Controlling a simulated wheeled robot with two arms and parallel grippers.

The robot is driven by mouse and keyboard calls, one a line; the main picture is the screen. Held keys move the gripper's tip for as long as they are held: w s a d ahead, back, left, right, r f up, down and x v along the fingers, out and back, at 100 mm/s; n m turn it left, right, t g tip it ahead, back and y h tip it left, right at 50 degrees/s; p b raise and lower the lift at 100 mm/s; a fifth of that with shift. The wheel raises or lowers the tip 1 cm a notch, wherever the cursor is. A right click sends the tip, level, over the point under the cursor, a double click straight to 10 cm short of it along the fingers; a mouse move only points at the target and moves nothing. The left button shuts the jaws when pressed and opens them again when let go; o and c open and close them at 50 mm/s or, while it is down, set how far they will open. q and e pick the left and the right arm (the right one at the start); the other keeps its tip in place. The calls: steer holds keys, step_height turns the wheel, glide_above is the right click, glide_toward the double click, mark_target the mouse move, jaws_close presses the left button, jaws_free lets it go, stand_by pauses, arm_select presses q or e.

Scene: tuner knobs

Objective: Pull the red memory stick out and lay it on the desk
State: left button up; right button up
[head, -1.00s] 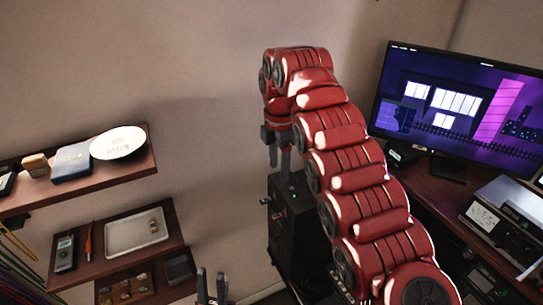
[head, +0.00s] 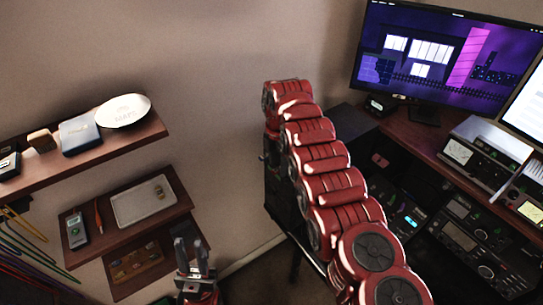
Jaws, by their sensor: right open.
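I cannot make out the red memory stick in the head view. My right gripper (head: 268,155) is at the far end of that arm, beside the tower's upper part. It is mostly hidden by the arm links, and it is open. My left gripper (head: 194,252) is at the bottom, pointing up, with its two fingers apart and nothing between them. The desk (head: 412,122) is at the right.
A monitor (head: 445,55) and several radio units stand on and under the desk. Wall shelves at the left hold a white plate (head: 123,111), a blue box (head: 79,136) and a pale tray (head: 144,201). The wall between shelves and tower is bare.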

steer(key=shift+d, duration=0.25)
steer(key=shift+a, duration=0.1)
jaws_close()
steer(key=shift+s+a, duration=0.2)
steer(key=shift+a, duration=0.1)
steer(key=shift+s+a+p, duration=0.25)
steer(key=shift+a+p, duration=0.15)
steer(key=shift+a, duration=0.05)
steer(key=shift+s+a, duration=0.2)
steer(key=shift+s, duration=0.05)
steer(key=shift+s+a, duration=0.7)
steer(key=shift+a, duration=0.2)
